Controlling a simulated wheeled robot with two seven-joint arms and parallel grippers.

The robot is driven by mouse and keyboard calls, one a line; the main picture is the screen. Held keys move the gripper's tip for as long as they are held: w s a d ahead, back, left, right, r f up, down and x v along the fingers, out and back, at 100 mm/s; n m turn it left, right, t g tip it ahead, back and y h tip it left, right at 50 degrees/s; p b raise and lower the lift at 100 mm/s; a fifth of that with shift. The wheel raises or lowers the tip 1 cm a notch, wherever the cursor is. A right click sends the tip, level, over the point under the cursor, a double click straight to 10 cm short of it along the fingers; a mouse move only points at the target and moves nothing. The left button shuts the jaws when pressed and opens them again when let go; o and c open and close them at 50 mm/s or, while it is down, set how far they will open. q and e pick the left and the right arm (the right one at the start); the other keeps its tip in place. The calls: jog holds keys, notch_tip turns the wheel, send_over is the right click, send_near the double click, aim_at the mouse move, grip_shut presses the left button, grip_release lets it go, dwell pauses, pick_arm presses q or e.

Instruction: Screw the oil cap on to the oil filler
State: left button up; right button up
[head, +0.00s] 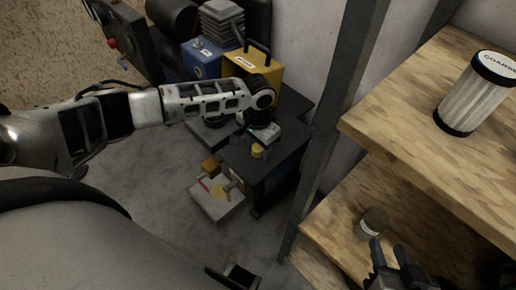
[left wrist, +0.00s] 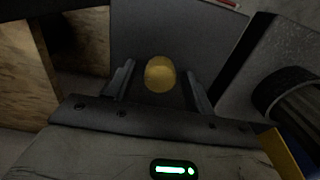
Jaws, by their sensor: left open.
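A small yellow round piece (head: 258,151), which looks like the oil cap, is at the front of a dark stand just below my left gripper (head: 265,133). In the left wrist view the yellow piece (left wrist: 160,74) shows between the two fingertips, with a gap on each side. My left gripper is open and not holding it. I cannot make out the oil filler separately. My right gripper (head: 389,256) is at the bottom right, its two dark fingers apart with nothing visible between them, close to a small brown-lidded jar (head: 373,222).
A wooden shelf rack (head: 400,125) with a dark upright post (head: 345,95) stands at the right; a "COARSE" canister (head: 474,95) is on its upper board. A yellow case (head: 268,72) and a blue box (head: 203,62) are behind the left gripper. A pale box (head: 215,205) lies on the floor.

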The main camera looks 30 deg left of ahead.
aim_at(258, 147)
pick_arm(q)
jog(key=c, duration=1)
jog(key=shift+r+p, duration=4.35)
jog(key=shift+p, duration=0.95)
jog(key=shift+c, duration=0.2)
jog(key=shift+f, duration=0.1)
